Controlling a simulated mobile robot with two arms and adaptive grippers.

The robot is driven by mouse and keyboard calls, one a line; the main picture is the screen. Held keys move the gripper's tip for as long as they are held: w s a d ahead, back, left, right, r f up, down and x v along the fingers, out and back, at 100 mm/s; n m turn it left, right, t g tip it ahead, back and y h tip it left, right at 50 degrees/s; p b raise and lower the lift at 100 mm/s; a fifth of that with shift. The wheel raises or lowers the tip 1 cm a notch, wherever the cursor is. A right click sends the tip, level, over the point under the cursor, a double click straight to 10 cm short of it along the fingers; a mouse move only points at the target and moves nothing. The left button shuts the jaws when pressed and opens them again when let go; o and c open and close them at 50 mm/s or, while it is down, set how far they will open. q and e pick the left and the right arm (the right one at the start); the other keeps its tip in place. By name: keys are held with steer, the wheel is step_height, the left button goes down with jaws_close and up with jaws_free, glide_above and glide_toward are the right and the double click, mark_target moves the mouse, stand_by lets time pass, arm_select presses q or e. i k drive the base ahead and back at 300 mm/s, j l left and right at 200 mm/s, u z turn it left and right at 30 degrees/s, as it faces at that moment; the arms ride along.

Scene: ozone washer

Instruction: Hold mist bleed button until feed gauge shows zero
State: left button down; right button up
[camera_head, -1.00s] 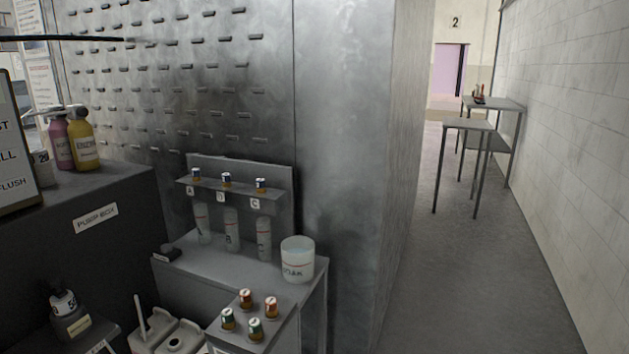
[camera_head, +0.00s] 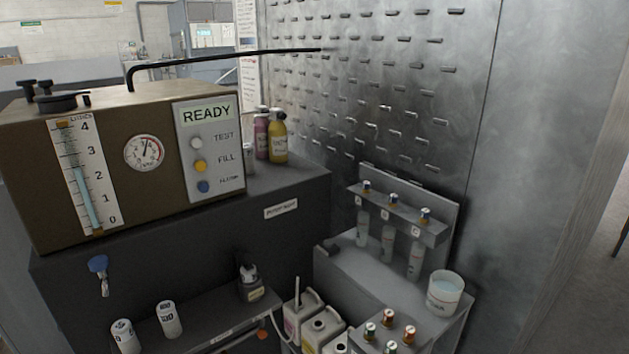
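A brown box unit (camera_head: 150,205) stands at the left on a dark cabinet. Its front carries a round dial gauge (camera_head: 144,152) with a needle pointing roughly upward; its numbers are too small to read. I cannot tell whether this is the feed gauge. Beside it a grey panel (camera_head: 228,183) shows READY and has a white TEST button (camera_head: 196,143), a yellow FILL button (camera_head: 200,166) and a blue button (camera_head: 203,186), apparently labelled FLUSH. No button labelled mist bleed is readable. Neither of my grippers is in view.
A tube scale (camera_head: 88,185) marks 0 to 4 litres. A thin black pipe (camera_head: 230,58) extends right from the unit's top. Pink and yellow bottles (camera_head: 277,140) stand behind it. A grey side table (camera_head: 375,280) holds vials and a white tub (camera_head: 444,293). Jugs (camera_head: 322,330) stand below.

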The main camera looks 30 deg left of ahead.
mark_target(261, 333)
steer(key=u, duration=1.85)
